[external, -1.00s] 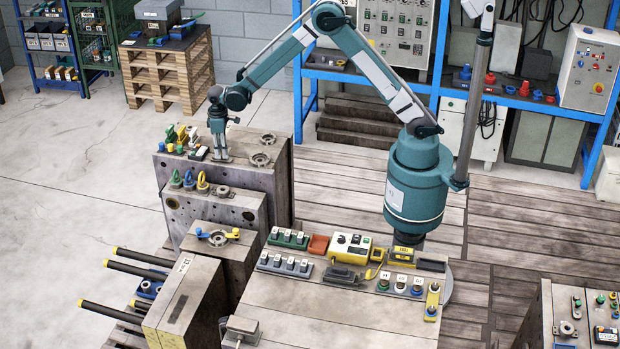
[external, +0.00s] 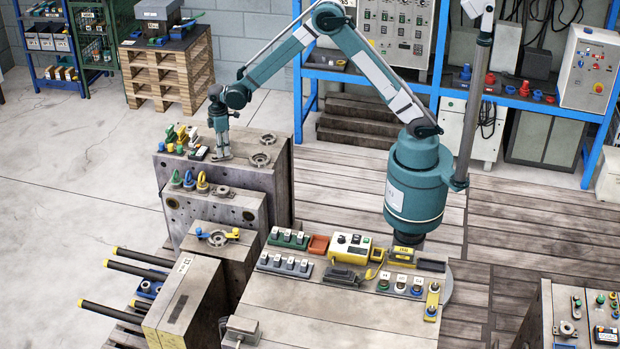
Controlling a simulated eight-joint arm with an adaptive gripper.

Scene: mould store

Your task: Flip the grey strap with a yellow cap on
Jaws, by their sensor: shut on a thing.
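Just left of the fingers is a black box with a pale display (external: 197,153). Farther left stand several small levers (external: 182,134) with green, yellow and white parts.
Two metal rings (external: 261,159) lie right of my gripper on the block. Coloured eye bolts (external: 189,181) stand on the lower block in front. A bench (external: 330,312) with switches and boxes is at front right.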

